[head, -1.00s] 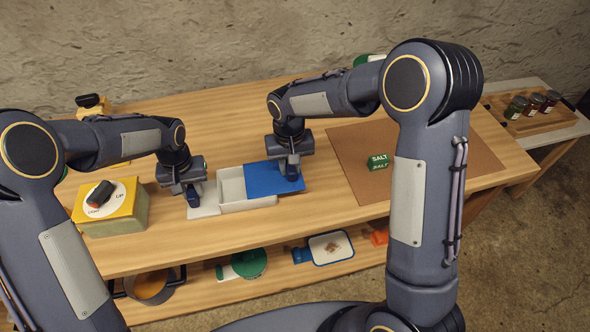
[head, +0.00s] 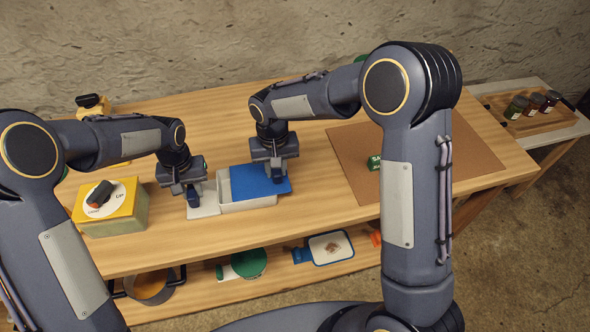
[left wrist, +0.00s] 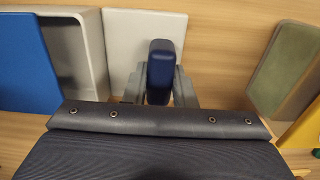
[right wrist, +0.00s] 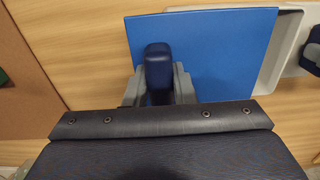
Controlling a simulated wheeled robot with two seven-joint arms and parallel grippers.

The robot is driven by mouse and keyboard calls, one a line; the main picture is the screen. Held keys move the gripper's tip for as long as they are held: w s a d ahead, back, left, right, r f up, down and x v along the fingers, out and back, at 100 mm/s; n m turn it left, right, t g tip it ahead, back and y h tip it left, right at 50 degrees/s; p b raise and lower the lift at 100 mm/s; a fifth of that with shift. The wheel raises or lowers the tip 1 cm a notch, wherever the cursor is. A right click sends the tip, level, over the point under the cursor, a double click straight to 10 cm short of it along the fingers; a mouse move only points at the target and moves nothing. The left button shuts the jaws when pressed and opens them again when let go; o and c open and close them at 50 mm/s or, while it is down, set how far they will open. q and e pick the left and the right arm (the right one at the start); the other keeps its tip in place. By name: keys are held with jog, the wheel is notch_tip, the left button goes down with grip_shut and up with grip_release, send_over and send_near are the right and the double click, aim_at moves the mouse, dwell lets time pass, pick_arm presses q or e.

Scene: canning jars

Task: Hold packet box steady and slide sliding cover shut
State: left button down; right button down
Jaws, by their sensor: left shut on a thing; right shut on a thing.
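The packet box (head: 248,205) is a light grey open-topped box on the table. Its blue sliding cover (head: 252,184) lies over most of it, with a narrow strip of the inside open at the left and some overhang at the right. My left gripper (head: 193,199) is shut at the grey plate (left wrist: 125,35) at the box's left end; the exact grip is hidden. My right gripper (head: 278,174) is shut at the cover's right part, and the part it grips is hidden by the fingers. The cover also fills the middle of the right wrist view (right wrist: 205,50).
A yellow-topped box (head: 130,208) with a dial stands left of my left gripper. A brown mat (head: 430,165) with a green salt packet (head: 374,163) lies to the right. A lower shelf (head: 205,290) holds several items. The wood between box and mat is clear.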

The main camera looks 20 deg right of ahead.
aim_at(262, 178)
jog(key=shift+a, duration=0.25)
jog(key=shift+w+a, duration=0.1)
jog(key=shift+a, duration=1.65)
jog(key=c, duration=1.1)
grip_release()
jog(key=shift+d, duration=0.1)
notch_tip(262, 178, up, 12)
pick_arm(q)
jog(key=c, duration=1.1)
grip_release()
